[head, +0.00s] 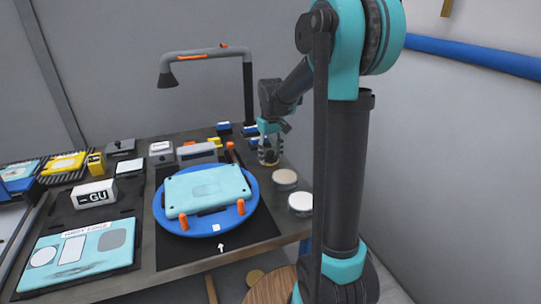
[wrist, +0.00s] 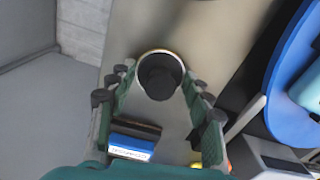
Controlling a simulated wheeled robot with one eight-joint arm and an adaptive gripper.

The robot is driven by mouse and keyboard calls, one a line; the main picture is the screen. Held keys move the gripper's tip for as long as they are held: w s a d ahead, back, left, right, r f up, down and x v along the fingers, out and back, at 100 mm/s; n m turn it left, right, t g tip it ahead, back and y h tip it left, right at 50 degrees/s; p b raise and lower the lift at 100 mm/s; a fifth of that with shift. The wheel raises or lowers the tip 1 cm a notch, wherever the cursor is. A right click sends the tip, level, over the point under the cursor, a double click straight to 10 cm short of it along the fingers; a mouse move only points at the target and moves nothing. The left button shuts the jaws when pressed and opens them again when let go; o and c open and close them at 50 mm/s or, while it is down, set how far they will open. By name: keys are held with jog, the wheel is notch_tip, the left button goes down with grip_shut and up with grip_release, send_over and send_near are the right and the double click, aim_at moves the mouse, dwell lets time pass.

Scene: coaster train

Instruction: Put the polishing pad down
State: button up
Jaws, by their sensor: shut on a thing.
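The polishing pad (wrist: 160,76) is a round piece with a dark knob on top and a pale tan rim. In the wrist view it sits between the fingertips of my gripper (wrist: 158,92), which is shut on it. In the head view my gripper (head: 268,150) points down at the back right of the workbench, and the pad's tan edge (head: 269,162) shows just under the fingers. I cannot tell whether the pad touches the bench top.
A blue round turntable (head: 168,218) carries a light-blue case (head: 205,190) with orange clamps. Two pale round discs (head: 285,178) (head: 300,202) lie to its right. A lamp (head: 205,55) arches behind. Small blue-and-white boxes (wrist: 130,148) lie near my gripper.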

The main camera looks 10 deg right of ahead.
aim_at(271, 152)
jog(key=shift+f, duration=0.15)
jog(key=o, duration=1.5)
notch_tip(271, 152, up, 12)
jog(key=shift+r, duration=0.2)
